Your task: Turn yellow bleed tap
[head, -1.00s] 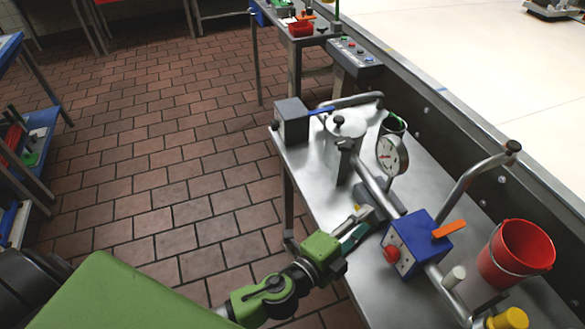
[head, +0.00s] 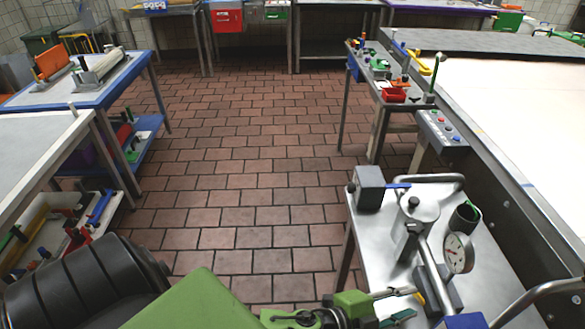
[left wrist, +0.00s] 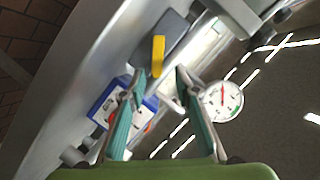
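The yellow bleed tap is a short yellow lever (left wrist: 158,55), seen in the left wrist view on a grey block. In the head view only a small yellow piece of it (head: 420,298) shows beside my gripper. My left gripper (head: 408,303) is low in the head view, at the pipework on the steel table (head: 365,245). In the left wrist view its two teal fingers (left wrist: 162,74) are apart with nothing between them. The yellow lever lies just beyond the fingertips, across the gap. I cannot tell whether they touch it. My right gripper is not in view.
A blue box (left wrist: 122,105) sits beside the fingers in the left wrist view. A control panel (head: 441,128) is farther back. The tiled floor (head: 240,180) at left is clear.

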